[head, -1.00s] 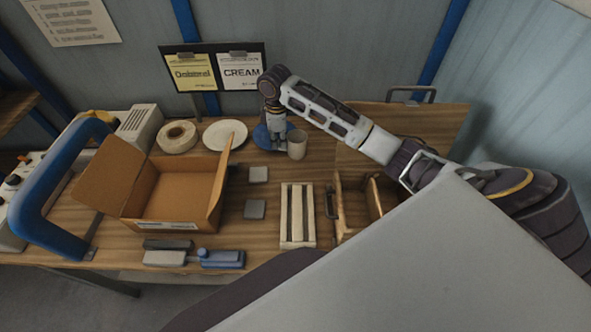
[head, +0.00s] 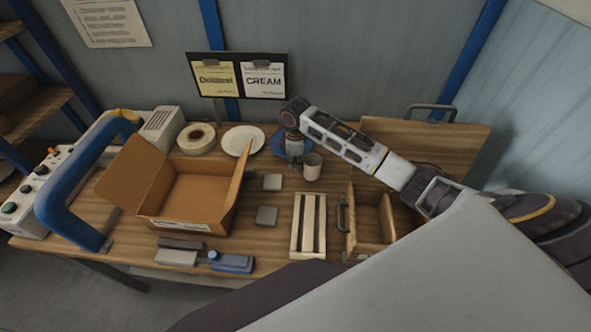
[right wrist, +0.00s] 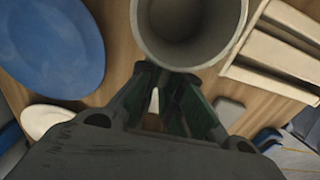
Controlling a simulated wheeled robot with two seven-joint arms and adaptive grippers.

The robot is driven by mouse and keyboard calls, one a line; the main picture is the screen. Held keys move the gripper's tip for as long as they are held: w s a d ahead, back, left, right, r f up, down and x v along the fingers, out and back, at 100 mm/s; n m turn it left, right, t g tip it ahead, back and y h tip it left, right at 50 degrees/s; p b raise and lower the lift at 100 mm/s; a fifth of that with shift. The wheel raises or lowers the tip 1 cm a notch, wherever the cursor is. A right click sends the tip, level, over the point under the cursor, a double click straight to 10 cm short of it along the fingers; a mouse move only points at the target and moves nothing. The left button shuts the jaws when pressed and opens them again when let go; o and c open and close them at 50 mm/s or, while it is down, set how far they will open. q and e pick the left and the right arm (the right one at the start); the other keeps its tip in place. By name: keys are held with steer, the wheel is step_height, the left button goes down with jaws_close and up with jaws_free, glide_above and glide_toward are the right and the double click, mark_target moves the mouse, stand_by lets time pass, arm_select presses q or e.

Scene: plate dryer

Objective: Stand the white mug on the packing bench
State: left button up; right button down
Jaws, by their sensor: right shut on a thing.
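The white mug (head: 312,168) is upright, mouth up, over the middle back of the wooden packing bench (head: 274,232). My right gripper (head: 297,161) is at the mug's left side in the head view. In the right wrist view the mug's round rim and inside (right wrist: 190,28) show at the top. The gripper's fingers (right wrist: 160,85) are shut on the mug at its near side, with a pale part, perhaps the handle, between them. I cannot tell whether the mug's base touches the bench. My left gripper is not in view.
A blue plate (head: 280,146) and a white plate (head: 243,140) lie left of the mug. An open carton (head: 190,210), a tape roll (head: 197,138), grey blocks (head: 267,216), a slatted wooden rack (head: 308,226) and a wooden box (head: 366,226) surround a small clear patch.

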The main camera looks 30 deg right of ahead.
mark_target(295, 169)
steer(key=shift+f+p, duration=0.3)
steer(key=shift+f, duration=1.5)
steer(key=shift+f, duration=0.1)
steer(key=c, duration=1.6)
jaws_free()
steer(key=shift+s+r+b, duration=0.1)
steer(key=shift+r+b, duration=0.95)
steer(key=shift+r, duration=5.05)
